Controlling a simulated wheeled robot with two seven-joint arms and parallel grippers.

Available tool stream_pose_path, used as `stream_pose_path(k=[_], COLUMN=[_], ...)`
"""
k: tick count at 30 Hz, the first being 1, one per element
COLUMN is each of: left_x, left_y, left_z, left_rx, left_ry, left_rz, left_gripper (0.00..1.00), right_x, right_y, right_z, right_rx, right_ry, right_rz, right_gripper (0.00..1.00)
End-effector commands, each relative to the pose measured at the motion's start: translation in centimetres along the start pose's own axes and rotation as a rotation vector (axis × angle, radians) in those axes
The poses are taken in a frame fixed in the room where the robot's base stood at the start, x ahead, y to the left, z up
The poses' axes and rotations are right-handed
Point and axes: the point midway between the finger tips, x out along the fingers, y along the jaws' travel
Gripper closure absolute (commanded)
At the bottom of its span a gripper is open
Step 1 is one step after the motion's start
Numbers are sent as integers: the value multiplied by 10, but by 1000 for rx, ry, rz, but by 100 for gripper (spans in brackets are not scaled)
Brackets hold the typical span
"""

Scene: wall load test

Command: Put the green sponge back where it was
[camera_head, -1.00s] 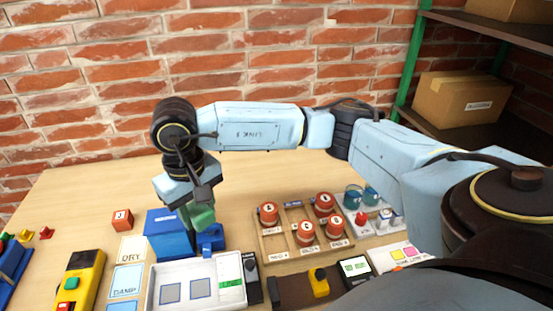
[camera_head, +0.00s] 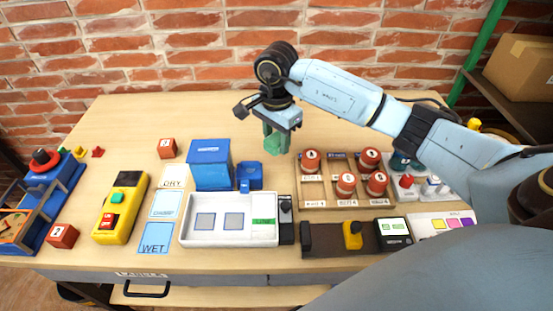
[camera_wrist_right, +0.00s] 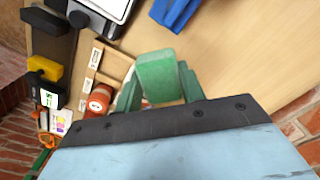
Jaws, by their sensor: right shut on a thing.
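The green sponge (camera_wrist_right: 160,76) is a small block between the green fingers of my right gripper (camera_wrist_right: 159,88) in the right wrist view. My right gripper is shut on it. In the head view the right gripper (camera_head: 276,142) hangs above the table, right of the blue box (camera_head: 210,165) and behind the wooden tray (camera_head: 322,199). There the sponge and the fingers blend together in green. The sponge appears clear of the table. My left gripper is not in view.
Mats marked DRY (camera_head: 173,176), DAMP (camera_head: 166,204) and WET (camera_head: 156,238) lie left of a white panel (camera_head: 202,240). A small blue holder (camera_head: 249,176) stands beside the blue box. The wooden tray holds several red-topped pieces. The back of the table is clear.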

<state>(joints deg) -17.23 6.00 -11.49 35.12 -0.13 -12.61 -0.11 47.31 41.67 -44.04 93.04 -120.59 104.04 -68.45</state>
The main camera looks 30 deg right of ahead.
Motion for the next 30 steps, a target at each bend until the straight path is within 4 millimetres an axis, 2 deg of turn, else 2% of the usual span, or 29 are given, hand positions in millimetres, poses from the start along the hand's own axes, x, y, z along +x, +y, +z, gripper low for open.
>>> stream_pose_path(k=[7, 13, 30], left_x=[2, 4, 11], left_y=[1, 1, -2], left_z=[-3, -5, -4], left_rx=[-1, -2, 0], left_ry=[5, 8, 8], left_rz=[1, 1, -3], left_gripper=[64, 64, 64], right_x=[22, 50, 59], right_y=[0, 0, 0], right_z=[0, 0, 0], right_rx=[-1, -3, -4], right_ry=[-1, -2, 0], right_rz=[-1, 1, -2], right_gripper=[82, 82, 82])
